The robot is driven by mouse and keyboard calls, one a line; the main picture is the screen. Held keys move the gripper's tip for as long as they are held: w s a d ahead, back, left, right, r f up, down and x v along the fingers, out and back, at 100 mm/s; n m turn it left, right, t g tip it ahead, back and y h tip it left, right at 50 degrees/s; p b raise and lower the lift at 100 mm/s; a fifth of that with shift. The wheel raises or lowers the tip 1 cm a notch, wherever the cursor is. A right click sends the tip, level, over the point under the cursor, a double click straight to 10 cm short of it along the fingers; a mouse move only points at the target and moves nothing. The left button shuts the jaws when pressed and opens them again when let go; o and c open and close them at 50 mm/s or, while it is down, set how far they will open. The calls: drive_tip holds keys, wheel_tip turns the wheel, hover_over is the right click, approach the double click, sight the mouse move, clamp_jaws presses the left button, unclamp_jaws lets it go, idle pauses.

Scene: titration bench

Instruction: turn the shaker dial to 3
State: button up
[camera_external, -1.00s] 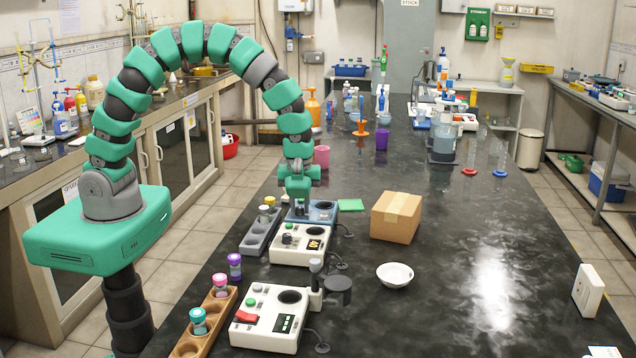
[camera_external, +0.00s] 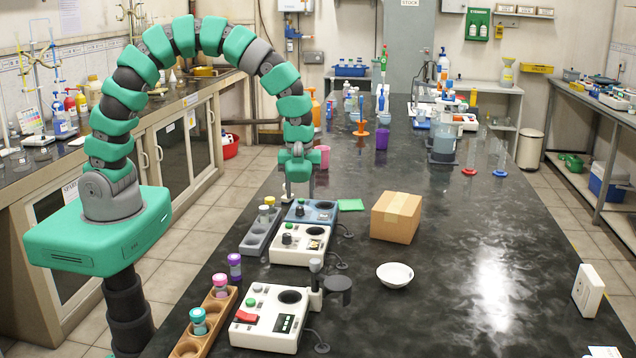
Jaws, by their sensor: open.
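My gripper (camera_external: 299,193) points straight down with its fingers apart and empty. It hangs above the left part of a blue-grey device (camera_external: 324,216) with a round dark well and a small dark knob (camera_external: 300,211). In front of it stands a white device (camera_external: 292,257) with a black dial (camera_external: 287,239), a round well and a small panel. No label tells me which of the two is the shaker. The dial markings are too small to read.
A white device with a red switch (camera_external: 247,316) stands nearest. Left are a grey rack (camera_external: 250,244) and a wooden rack (camera_external: 193,342) with capped vials. A cardboard box (camera_external: 396,217) and white bowl (camera_external: 395,274) stand right. The table's right side is mostly clear.

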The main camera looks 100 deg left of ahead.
sight(300, 207)
wheel_tip(300, 207, up, 9)
drive_tip(key=shift+r, duration=0.2)
idle(0.4)
